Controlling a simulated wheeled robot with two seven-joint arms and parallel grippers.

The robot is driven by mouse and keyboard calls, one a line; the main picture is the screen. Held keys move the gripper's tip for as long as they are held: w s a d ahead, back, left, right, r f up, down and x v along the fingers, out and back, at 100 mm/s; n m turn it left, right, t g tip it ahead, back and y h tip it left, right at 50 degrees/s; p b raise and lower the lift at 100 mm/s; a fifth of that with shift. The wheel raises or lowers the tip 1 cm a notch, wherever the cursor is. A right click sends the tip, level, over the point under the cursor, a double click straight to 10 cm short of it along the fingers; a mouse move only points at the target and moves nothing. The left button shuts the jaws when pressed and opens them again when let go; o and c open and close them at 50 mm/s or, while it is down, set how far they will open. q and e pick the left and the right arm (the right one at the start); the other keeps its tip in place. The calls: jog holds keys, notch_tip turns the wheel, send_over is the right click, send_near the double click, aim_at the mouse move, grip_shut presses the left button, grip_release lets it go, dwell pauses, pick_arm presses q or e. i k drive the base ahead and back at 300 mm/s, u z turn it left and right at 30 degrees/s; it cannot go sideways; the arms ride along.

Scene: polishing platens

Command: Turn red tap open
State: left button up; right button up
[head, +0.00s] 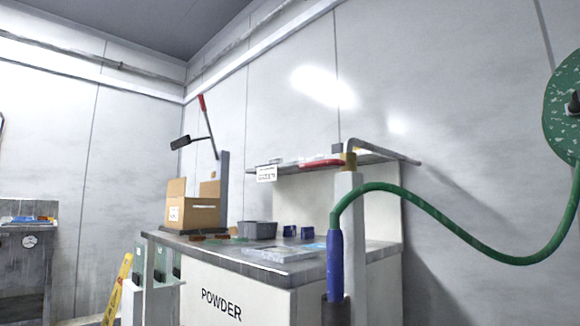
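A red tap handle (322,163) lies roughly level, pointing left from a brass fitting (348,161). The fitting sits at the top of a white post (349,225). A grey bent pipe (375,146) rises behind the fitting and runs to the right. The handle shows in front of a shelf edge, and I cannot tell how far apart they are. Neither of my grippers is in view.
A green hose (438,219) with a blue end (335,262) hangs beside the post and curves right. A bench (240,287) marked POWDER holds a cardboard box (192,213) and grey bin (257,231). A yellow level (118,285) leans at left.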

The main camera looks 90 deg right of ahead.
aim_at(329, 162)
jog(key=z, duration=2.8)
jog(key=k, duration=0.45)
jog(key=z, duration=0.1)
